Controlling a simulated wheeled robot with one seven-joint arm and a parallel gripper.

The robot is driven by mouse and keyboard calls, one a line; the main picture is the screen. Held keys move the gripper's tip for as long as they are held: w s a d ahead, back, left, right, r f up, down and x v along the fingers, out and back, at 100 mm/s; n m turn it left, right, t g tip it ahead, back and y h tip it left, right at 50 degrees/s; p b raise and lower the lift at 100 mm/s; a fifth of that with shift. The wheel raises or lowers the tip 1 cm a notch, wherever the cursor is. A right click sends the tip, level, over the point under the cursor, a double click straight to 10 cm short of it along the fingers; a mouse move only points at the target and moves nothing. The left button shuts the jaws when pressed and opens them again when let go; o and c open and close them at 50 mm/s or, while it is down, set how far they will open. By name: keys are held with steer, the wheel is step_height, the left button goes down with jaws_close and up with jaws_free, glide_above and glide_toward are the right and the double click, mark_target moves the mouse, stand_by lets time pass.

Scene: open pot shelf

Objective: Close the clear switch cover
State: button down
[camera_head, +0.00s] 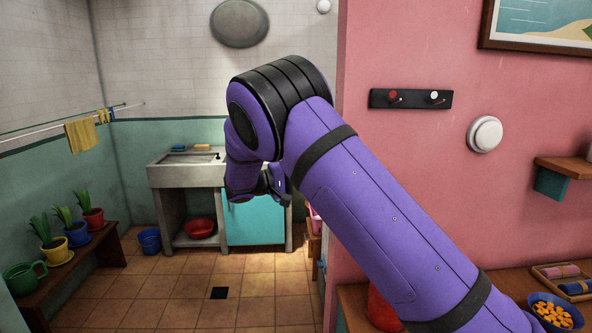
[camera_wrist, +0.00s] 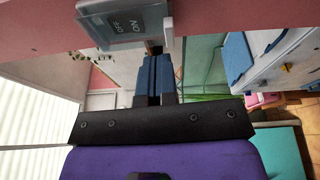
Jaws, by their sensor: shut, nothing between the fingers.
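The cover's exact angle is hard to tell. My gripper (camera_wrist: 153,58) is shut and empty, its blue fingertips just below the box and close to the cover's lower end. I cannot tell whether they touch. The head view does not show the switch box, and my arm hides much of the gripper there.
In the head view a pink wall (camera_head: 420,150) stands right of my arm, with a black hook strip (camera_head: 411,99) on it. A sink counter (camera_head: 165,177) is behind my arm. Potted plants stand on a bench (camera_head: 45,285) at left. Tiled floor between is mostly clear.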

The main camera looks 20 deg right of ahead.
steer(key=shift+s+d+f+n+h, duration=0.1)
steer(key=shift+d+f+n+h, duration=0.15)
steer(key=shift+d+f+h, duration=0.3)
steer(key=shift+s+d+f+n+h, duration=0.1)
steer(key=shift+d+f+n+h, duration=0.2)
steer(key=shift+d+h, duration=0.35)
